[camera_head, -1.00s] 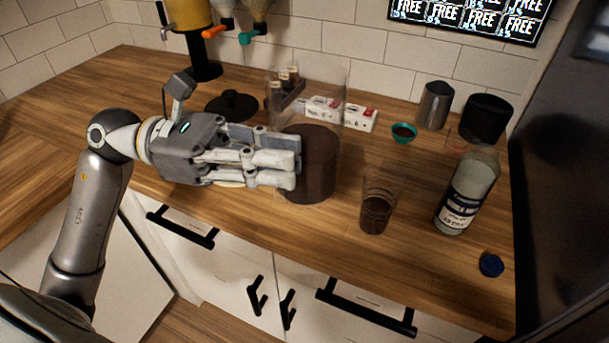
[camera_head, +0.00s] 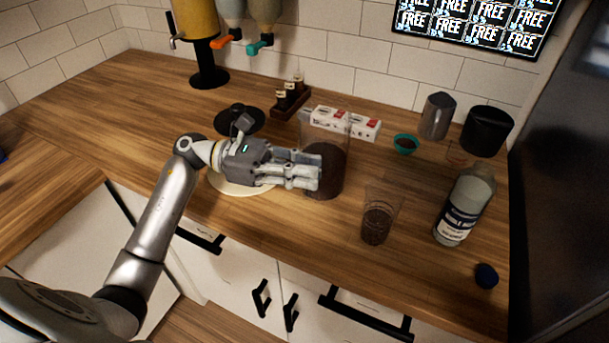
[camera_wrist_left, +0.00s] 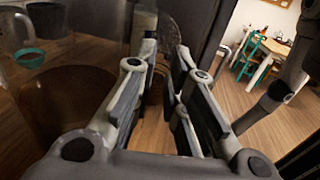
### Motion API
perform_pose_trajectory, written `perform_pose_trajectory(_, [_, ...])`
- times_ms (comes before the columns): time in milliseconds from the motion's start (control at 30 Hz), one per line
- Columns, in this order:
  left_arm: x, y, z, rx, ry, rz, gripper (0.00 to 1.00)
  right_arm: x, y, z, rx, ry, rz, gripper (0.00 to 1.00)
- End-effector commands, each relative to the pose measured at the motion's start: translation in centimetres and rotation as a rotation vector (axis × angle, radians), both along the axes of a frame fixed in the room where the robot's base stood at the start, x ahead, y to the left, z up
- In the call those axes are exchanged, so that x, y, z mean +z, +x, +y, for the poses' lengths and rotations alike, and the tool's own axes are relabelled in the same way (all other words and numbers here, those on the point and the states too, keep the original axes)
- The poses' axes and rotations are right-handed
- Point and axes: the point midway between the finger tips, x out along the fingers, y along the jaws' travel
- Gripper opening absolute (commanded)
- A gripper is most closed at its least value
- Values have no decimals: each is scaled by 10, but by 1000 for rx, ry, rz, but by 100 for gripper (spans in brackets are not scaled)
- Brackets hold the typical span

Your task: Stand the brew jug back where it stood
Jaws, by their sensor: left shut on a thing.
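The brew jug (camera_head: 331,170) is a clear, tall vessel with dark brown coffee in its lower part. My left gripper (camera_head: 318,172) is shut on it from the left, its fingers across the jug's left side in the head view. In the left wrist view the jug (camera_wrist_left: 62,100) fills the left side, and clear material shows between the fingers (camera_wrist_left: 160,100); I take this for its handle. The jug looks upright; I cannot tell whether its base touches the counter. A pale round mat (camera_head: 232,188) lies below my gripper, left of the jug. My right gripper is not in view.
Behind are white boxes (camera_head: 330,118), a teal bowl (camera_head: 405,143), a metal pitcher (camera_head: 437,115) and a black lid (camera_head: 232,122). The left counter is clear.

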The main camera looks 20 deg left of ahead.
Motion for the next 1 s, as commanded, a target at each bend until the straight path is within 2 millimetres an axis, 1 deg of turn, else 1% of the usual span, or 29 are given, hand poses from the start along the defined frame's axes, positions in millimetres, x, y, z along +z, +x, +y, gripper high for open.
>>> perform_pose_trajectory(33, [-4, -1, -1, -1, -6, 6, 0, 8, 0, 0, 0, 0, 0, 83])
perform_pose_trajectory(200, [-19, -1, 0, -1, -4, 0, 0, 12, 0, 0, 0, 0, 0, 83])
perform_pose_trajectory(433, [-20, -1, 0, -1, -3, -1, 0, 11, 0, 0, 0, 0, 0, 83])
perform_pose_trajectory(567, [-24, -1, 0, -1, -2, -1, 0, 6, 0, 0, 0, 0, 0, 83])
perform_pose_trajectory(600, [-25, -1, 0, -1, 0, 4, 15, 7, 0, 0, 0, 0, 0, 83])
perform_pose_trajectory(733, [-24, -1, 0, -1, 0, 4, 32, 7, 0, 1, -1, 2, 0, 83])
perform_pose_trajectory(767, [-24, -1, 0, -1, 0, 4, 34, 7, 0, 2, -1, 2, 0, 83])
perform_pose_trajectory(1000, [-24, -1, 0, -1, 0, 4, 34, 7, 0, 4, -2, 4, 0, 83])
